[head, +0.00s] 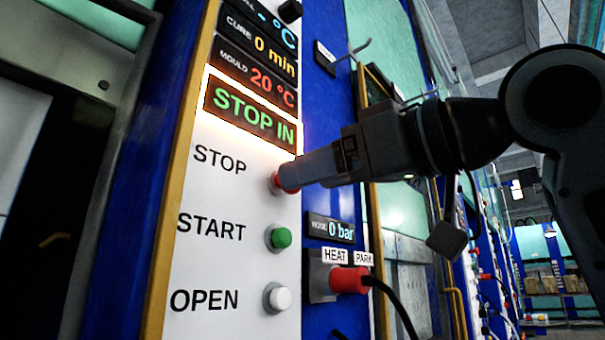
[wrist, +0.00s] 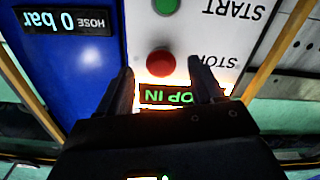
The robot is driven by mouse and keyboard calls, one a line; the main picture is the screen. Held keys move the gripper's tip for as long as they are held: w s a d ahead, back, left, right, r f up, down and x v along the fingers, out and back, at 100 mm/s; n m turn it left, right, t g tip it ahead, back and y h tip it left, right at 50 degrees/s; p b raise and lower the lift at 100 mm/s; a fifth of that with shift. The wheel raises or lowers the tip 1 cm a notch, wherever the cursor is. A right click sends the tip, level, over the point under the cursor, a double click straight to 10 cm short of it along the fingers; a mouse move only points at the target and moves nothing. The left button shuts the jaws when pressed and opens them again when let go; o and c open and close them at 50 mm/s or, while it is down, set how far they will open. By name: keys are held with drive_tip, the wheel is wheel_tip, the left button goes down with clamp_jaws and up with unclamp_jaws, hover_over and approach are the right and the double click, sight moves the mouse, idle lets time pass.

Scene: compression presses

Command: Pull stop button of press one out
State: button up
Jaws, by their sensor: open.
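The red stop button (head: 277,183) sits on the white control panel (head: 215,265) of the press, beside the label STOP. In the head view my gripper (head: 286,178) reaches in from the right and partly hides the button. In the wrist view, which is upside down, the red button (wrist: 160,63) lies just beyond the fingertips, between their lines. My gripper (wrist: 163,75) is open, with one finger on each side and nothing held. Whether the fingers touch the button cannot be told. The lit display (head: 252,110) above reads STOP IN in green.
Below are the green START button (head: 279,238) and the white OPEN button (head: 278,298). A red plug (head: 348,280) with a black cable sits right of them, under the hose display (head: 331,229) reading 0 bar. Other presses line the aisle at right.

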drive_tip(key=shift+x, duration=1.65)
clamp_jaws()
